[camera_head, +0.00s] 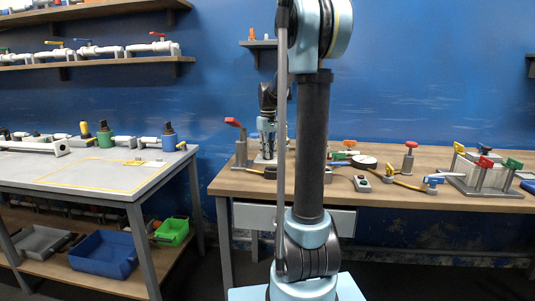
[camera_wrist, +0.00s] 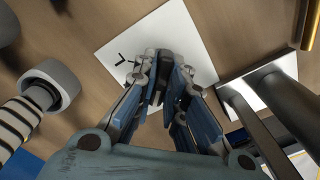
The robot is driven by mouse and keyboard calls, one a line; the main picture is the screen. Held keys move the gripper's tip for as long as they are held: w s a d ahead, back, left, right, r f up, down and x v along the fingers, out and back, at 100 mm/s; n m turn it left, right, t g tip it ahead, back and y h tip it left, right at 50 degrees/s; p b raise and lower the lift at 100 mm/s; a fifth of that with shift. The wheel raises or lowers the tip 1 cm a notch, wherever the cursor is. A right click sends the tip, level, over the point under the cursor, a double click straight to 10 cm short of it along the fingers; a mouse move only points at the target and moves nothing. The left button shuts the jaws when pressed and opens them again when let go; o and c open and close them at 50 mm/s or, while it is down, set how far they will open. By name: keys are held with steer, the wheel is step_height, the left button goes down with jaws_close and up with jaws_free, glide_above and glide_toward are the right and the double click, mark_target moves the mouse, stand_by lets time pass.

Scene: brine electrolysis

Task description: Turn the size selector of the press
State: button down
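The press (camera_head: 241,150) stands at the left end of the wooden bench in the head view, with a red-tipped lever (camera_head: 233,122). My gripper (camera_head: 267,131) points down beside it, partly hidden behind my arm. In the wrist view, a white plate (camera_wrist: 112,42) with dark markings lies below my gripper (camera_wrist: 166,72). A dark knob-like piece (camera_wrist: 166,60), apparently the size selector, shows between the fingertips. The fingers lie on both sides of it. I cannot tell whether they touch it. The knob's base and most of the markings are hidden by the fingers.
In the wrist view, a grey cylinder (camera_wrist: 52,82) with a striped shaft is at left and grey metal bars (camera_wrist: 262,100) are at right. A red-knobbed post (camera_head: 410,158) and a clamp fixture (camera_head: 480,175) stand farther right on the bench.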

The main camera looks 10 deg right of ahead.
steer(key=shift+m, duration=0.4)
steer(key=m, duration=0.3)
steer(key=shift+m, duration=0.4)
steer(key=m, duration=0.4)
steer(key=shift+m, duration=0.3)
steer(key=m, duration=0.4)
steer(key=shift+d, duration=0.1)
steer(key=m, duration=0.4)
steer(key=shift+w+m, duration=0.1)
steer(key=shift+m, duration=0.2)
steer(key=c, duration=1.6)
jaws_free()
steer(key=shift+c, duration=0.2)
steer(key=shift+r, duration=0.1)
